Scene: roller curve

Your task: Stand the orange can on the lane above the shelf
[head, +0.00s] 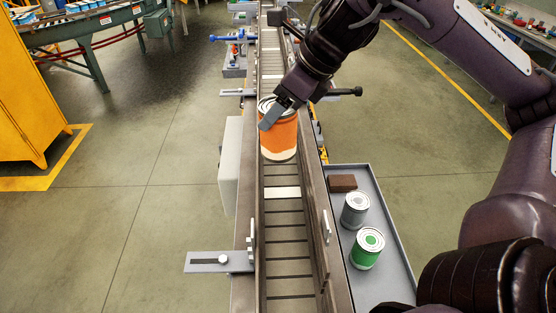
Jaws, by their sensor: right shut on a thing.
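The orange can (279,138) has a pale lower band and a metal lid. It is upright in the lane (284,225), between the side rails. I cannot tell whether its base touches the lane. My right gripper (276,112) reaches in from the upper right and is shut on the can at its rim. The grey shelf (385,255) is to the right of the lane. My left gripper is not in view.
A grey can (355,210), a green-labelled can (367,248) and a brown block (342,183) are on the shelf. A bracket (220,262) juts left from the lane. The lane nearer me is clear.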

